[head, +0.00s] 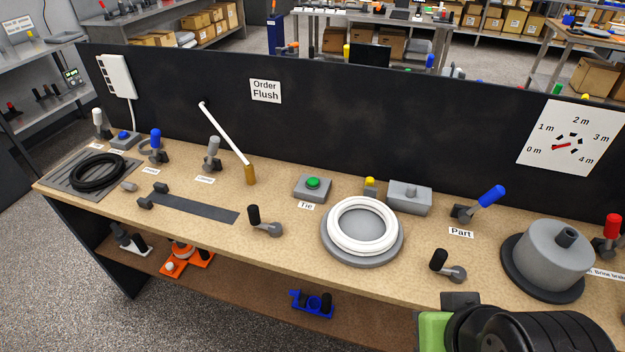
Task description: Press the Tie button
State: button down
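The Tie button (313,183) is a round green cap on a grey box (312,194) on the bench, near its middle. The printed label "Tie" (306,206) lies just in front of the box. The top of the button is unobstructed in the head view. Only a green and black part of my arm shows at the bottom right; my gripper cannot be made out.
Right of the button, a white tubing coil lies on a grey round plate (365,258). A black-knobbed lever (254,216) stands in front of the button to the left. A white rod (222,130) leans behind-left. A black panel (330,110) runs behind the bench.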

aim_at(312, 182)
jog(key=i+j+u, duration=0.15)
jog(key=u, duration=0.3)
jog(key=i+u, duration=0.15)
jog(key=u, duration=0.3)
jog(key=i+u, duration=0.2)
jog(key=u, duration=0.25)
jog(key=i+u, duration=0.15)
jog(key=u, duration=0.3)
jog(key=i+l+u, duration=0.1)
jog(key=u, duration=0.35)
jog(key=i+l+u, duration=0.15)
jog(key=u, duration=0.3)
